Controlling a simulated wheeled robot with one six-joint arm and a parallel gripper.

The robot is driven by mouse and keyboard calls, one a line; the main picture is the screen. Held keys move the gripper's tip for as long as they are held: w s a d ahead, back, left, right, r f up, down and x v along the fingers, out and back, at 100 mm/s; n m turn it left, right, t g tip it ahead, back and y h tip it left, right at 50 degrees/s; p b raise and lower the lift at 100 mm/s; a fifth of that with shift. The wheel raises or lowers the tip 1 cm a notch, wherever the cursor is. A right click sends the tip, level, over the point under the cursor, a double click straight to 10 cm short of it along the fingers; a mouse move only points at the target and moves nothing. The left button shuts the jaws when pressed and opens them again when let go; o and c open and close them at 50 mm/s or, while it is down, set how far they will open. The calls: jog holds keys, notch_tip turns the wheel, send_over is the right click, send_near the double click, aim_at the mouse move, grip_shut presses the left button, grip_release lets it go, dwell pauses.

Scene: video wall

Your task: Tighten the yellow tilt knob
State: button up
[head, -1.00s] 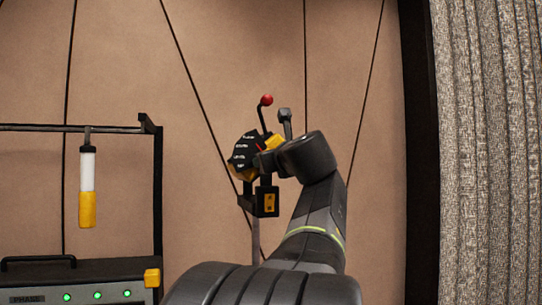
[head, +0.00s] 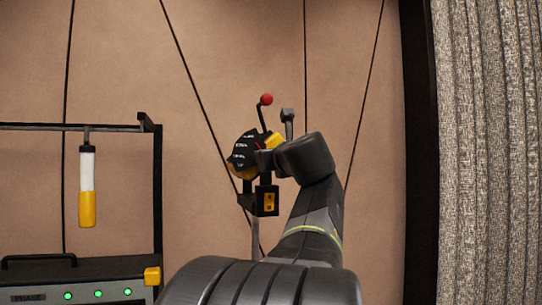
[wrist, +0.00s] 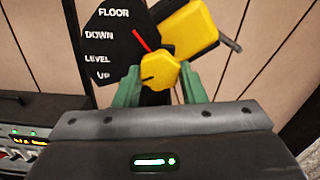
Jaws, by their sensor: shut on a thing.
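The small yellow tilt knob (wrist: 160,71) sits in the middle of the wrist view, with a dark mark on its face. My gripper (wrist: 161,82) has one green finger on each side of it and is shut on it. Behind it is a black dial plate (wrist: 108,47) lettered FLOOR, DOWN, LEVEL and UP. A red pointer line (wrist: 142,39) slants up and left, between FLOOR and DOWN. A larger yellow block (wrist: 188,28) is behind and above right. In the head view the dial plate (head: 243,148) shows left of my wrist, which mostly hides the knob.
A red ball-ended lever (head: 267,99) rises above the dial. At left, a white and yellow cylinder (head: 87,187) hangs from a black frame (head: 158,200) over a box with green lights. A grey curtain (head: 488,150) is at right.

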jog(key=m+p, duration=0.1)
jog(key=m, duration=1)
jog(key=m+p, duration=0.1)
jog(key=m, duration=1)
jog(key=shift+a+r+m, duration=0.2)
jog(key=shift+m, duration=0.2)
dwell(0.3)
jog(key=o, duration=1)
jog(key=shift+s, duration=0.1)
jog(key=b+v, duration=0.2)
jog(key=v, duration=1.1)
jog(key=shift+s, duration=0.35)
jog(key=shift+d, duration=0.15)
